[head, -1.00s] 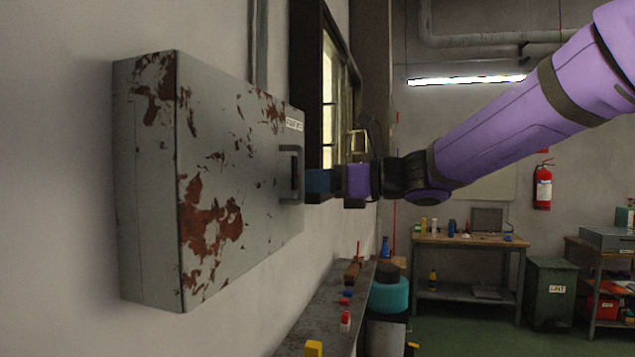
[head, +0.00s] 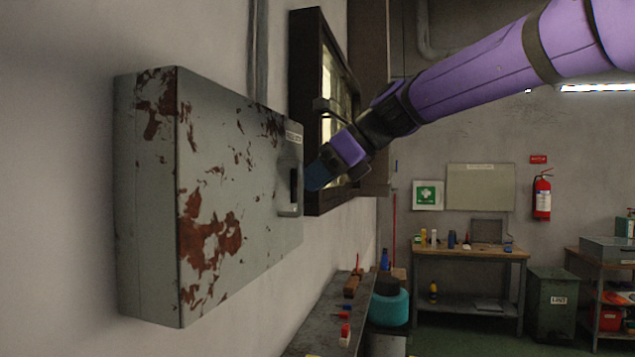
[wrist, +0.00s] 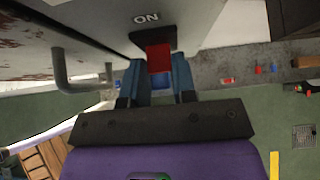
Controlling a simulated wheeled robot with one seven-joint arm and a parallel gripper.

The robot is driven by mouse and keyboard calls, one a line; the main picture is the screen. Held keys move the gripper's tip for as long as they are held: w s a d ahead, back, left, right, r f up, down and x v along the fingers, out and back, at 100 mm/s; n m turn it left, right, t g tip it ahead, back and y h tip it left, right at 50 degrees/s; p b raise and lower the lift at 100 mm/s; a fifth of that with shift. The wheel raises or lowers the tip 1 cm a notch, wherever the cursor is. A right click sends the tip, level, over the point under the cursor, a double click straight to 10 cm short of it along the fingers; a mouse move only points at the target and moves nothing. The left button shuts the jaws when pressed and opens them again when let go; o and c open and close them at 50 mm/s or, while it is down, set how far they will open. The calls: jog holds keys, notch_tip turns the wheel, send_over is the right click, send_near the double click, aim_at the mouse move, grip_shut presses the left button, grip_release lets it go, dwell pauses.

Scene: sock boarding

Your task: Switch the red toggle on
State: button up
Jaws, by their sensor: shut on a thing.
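The red toggle (wrist: 158,57) shows in the wrist view, standing out from a dark base on the grey cabinet face, below the white letters ON. My gripper (wrist: 158,80) has its two blue fingers on either side of the toggle, shut on it. In the head view the grey, rust-patched cabinet (head: 150,200) hangs on the left wall. My gripper (head: 312,182) slants down to the cabinet's far right end, and the toggle itself is hidden there. Which way the toggle is tipped I cannot tell.
A grey handle (head: 287,187) stands out from the cabinet front beside my gripper; it also shows in the wrist view (wrist: 68,78). A window (head: 308,110) is behind my wrist. A narrow shelf (head: 318,335) with small items runs below. A workbench (head: 470,252) stands farther back.

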jog(key=shift+r+h, duration=0.15)
jog(key=shift+h, duration=0.25)
jog(key=o, duration=0.9)
jog(key=v, duration=1)
jog(key=shift+d+r, duration=0.25)
jog(key=shift+d, duration=0.05)
jog(key=shift+s+f, duration=0.1)
jog(key=s+d+f+n+h, duration=0.3)
jog(key=s+d+f+n, duration=0.3)
jog(key=f, duration=0.3)
jog(key=s+d+f+n+t+h, duration=0.1)
jog(key=s+d+f+n+h, duration=0.2)
jog(key=s+d+f+n, duration=0.3)
jog(key=s+d+f+n+h, duration=0.2)
jog(key=s+d+f+n, duration=0.5)
jog(key=s+f+n, duration=0.3)
jog(key=shift+s+f+t+h, duration=0.2)
jog(key=shift+s+f, duration=0.15)
jog(key=shift+f, duration=0.2)
jog(key=shift+s+f+t+h, duration=0.2)
jog(key=shift+s+f, duration=0.2)
jog(key=shift+f, duration=0.2)
